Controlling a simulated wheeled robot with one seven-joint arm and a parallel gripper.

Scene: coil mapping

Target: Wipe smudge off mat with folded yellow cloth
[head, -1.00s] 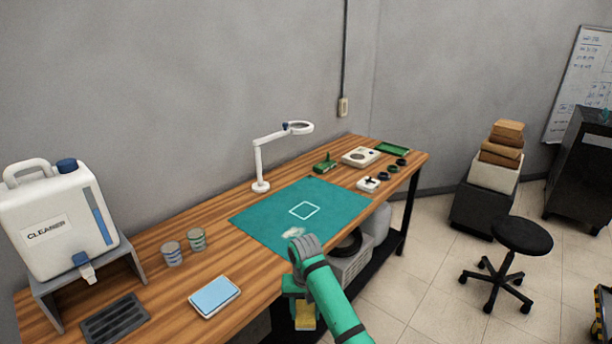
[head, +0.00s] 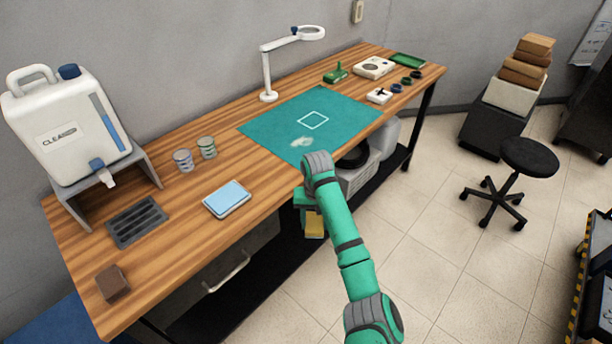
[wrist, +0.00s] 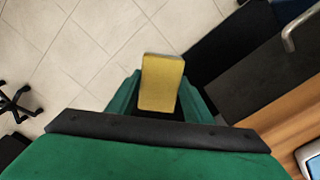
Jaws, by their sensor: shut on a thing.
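The folded yellow cloth (wrist: 162,84) is held between the fingers of my gripper (wrist: 160,95) in the wrist view. In the head view the cloth (head: 314,226) hangs below my gripper (head: 312,212), in front of the bench's front edge and below its top. My gripper is shut on it, partly hidden by my arm. The teal mat (head: 345,108) lies flat on the wooden bench. The cloth is apart from the mat.
The bench (head: 180,220) carries a blue pad (head: 227,198), two small tins (head: 206,147), a dark drain tray (head: 136,221), a brown block (head: 112,284) and a cleaner jug (head: 70,125). A magnifier lamp (head: 268,95) stands behind the mat. Floor to the right is mostly clear around a stool (head: 528,157).

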